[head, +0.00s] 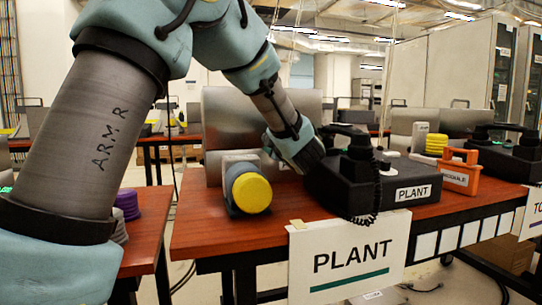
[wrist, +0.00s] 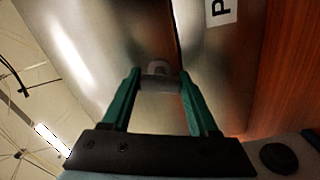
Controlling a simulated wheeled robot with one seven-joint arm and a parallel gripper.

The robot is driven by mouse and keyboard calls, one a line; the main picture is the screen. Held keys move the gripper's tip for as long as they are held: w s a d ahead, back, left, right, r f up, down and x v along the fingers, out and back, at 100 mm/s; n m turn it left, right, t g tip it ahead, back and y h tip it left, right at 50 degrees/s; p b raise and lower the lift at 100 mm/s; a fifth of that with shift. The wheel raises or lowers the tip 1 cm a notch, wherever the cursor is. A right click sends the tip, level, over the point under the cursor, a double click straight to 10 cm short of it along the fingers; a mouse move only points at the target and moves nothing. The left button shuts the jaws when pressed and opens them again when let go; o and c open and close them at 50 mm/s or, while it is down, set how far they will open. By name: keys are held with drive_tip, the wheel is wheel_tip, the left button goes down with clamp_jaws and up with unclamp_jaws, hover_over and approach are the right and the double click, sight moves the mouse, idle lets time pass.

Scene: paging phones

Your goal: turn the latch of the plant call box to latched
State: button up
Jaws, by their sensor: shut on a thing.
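The plant call box looks like the grey metal box behind the desk phone in the head view (head: 228,125). Its brushed-metal face fills much of the wrist view (wrist: 95,60), with a dark seam and a label starting with "P". The latch (wrist: 158,68) is a small grey knob by the seam. My gripper (wrist: 160,76) has its two green fingers on either side of the latch, shut on it. The fingers partly hide how it is turned. In the head view my gripper (head: 308,158) reaches down left of the black phone, and the latch is hidden.
A black phone (head: 385,205) marked PLANT, with a handset and coiled cord, stands right of my gripper. An orange holder (head: 460,178) is farther right. A PLANT sign (head: 348,258) hangs at the table's (head: 200,232) front edge.

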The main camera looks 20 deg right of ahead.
drive_tip(key=shift+f+n+b, duration=0.15)
drive_tip(key=shift+n+b, duration=1.65)
drive_tip(key=shift+b, duration=0.3)
drive_tip(key=o, duration=1.4)
drive_tip(key=s, duration=0.3)
drive_tip(key=s+a, duration=0.1)
drive_tip(key=s, duration=0.3)
drive_tip(key=s+p, duration=0.1)
drive_tip(key=s, duration=0.2)
drive_tip(key=shift+s+a, duration=0.15)
drive_tip(key=shift+s, duration=0.2)
